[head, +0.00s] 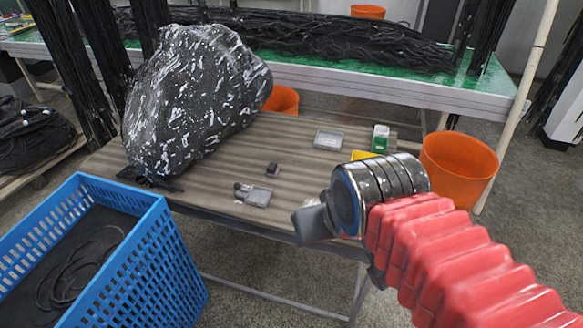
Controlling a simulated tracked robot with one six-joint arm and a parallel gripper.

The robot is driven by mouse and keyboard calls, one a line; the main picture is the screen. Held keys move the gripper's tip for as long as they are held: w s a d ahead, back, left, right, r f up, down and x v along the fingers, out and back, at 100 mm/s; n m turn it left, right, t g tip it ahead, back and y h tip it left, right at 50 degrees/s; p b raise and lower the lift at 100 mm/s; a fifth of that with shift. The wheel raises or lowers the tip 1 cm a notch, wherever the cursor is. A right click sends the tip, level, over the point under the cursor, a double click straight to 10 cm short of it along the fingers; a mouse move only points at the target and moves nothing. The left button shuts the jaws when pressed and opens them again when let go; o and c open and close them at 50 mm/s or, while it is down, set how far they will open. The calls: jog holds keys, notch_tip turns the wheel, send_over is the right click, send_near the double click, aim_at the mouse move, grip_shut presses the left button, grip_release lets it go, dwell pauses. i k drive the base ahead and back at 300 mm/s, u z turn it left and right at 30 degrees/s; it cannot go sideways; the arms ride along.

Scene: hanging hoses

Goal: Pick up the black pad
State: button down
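A small dark block that looks like the black pad (272,169) lies on the brown ridged table (225,160), near its middle. My gripper (306,222) is in front of the table's near right edge, to the right of and nearer than the pad, and apart from it. The fingers show as one grey blurred shape from the side, so their opening is hidden. Nothing is visibly held.
A clear tray (328,140) and a green-and-white box (380,139) stand farther back. A bulging black bag (195,95) fills the table's left. A blue crate (150,255) and orange bucket (458,165) flank it.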

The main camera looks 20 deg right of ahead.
aim_at(272, 169)
jog(key=z, duration=0.65)
jog(key=k, duration=1.1)
jog(key=u, duration=0.4)
jog(key=i, duration=1.5)
jog(key=u, duration=0.05)
